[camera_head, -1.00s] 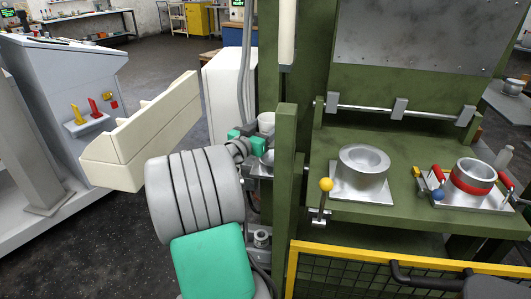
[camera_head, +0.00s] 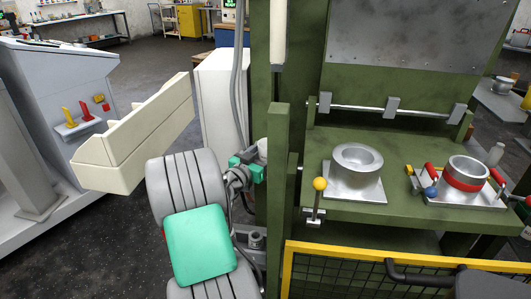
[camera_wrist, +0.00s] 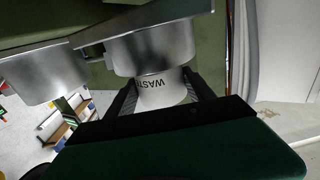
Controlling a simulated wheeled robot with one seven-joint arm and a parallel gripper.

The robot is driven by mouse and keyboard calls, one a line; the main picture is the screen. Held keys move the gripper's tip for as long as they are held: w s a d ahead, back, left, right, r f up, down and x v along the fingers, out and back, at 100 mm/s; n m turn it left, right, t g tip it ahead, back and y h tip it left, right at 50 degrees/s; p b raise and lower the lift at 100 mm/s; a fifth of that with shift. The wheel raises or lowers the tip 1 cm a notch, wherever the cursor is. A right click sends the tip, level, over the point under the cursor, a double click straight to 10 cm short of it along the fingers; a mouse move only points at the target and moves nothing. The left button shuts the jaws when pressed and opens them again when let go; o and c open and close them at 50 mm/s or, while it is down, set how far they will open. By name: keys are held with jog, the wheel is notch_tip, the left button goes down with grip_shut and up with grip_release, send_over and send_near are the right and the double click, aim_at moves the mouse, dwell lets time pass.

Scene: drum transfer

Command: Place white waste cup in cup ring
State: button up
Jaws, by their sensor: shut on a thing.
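The white waste cup (camera_wrist: 163,92), with dark "WASTE" lettering, is between the two dark fingers of my gripper (camera_wrist: 163,98) in the wrist view. My gripper is shut on it. A metal cup ring (camera_wrist: 165,48) is directly against the cup in that view. The cup's far end is hidden at the ring's edge; I cannot tell how deep it sits. In the head view my gripper (camera_head: 258,158) is beside the green post, which hides the ring.
A second metal cylinder (camera_wrist: 42,72) stands beside the ring. In the head view, the green post (camera_head: 279,190) is close right of my gripper. A metal pot (camera_head: 356,168) and a red-banded pot (camera_head: 467,176) stand on the green table. A cream tray (camera_head: 130,150) is at left.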

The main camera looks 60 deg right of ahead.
jog(key=o, duration=1.3)
jog(key=shift+r, duration=0.15)
jog(key=w+a+f+n+t+y, duration=0.2)
jog(key=w+a+f+n+y, duration=0.15)
jog(key=a, duration=0.75)
jog(key=w+a+f+n+t+y, duration=0.1)
jog(key=w+a+f+n+y, duration=0.2)
jog(key=a, duration=0.9)
jog(key=w+a+f+n+t+y, duration=0.2)
jog(key=w+a+f+y, duration=0.25)
jog(key=a, duration=0.65)
jog(key=s+a+n+y, duration=0.2)
jog(key=a+n, duration=0.1)
jog(key=a, duration=0.4)
jog(key=s+a+n+y, duration=0.2)
jog(key=a+n, duration=0.2)
jog(key=a, duration=0.4)
jog(key=s+a+r+n+g+y, duration=0.1)
jog(key=s+a+n+y, duration=0.1)
jog(key=a, duration=0.5)
jog(key=shift+a+n+y+b, duration=0.3)
jog(key=shift+n+y+b, duration=0.15)
jog(key=shift+n, duration=0.5)
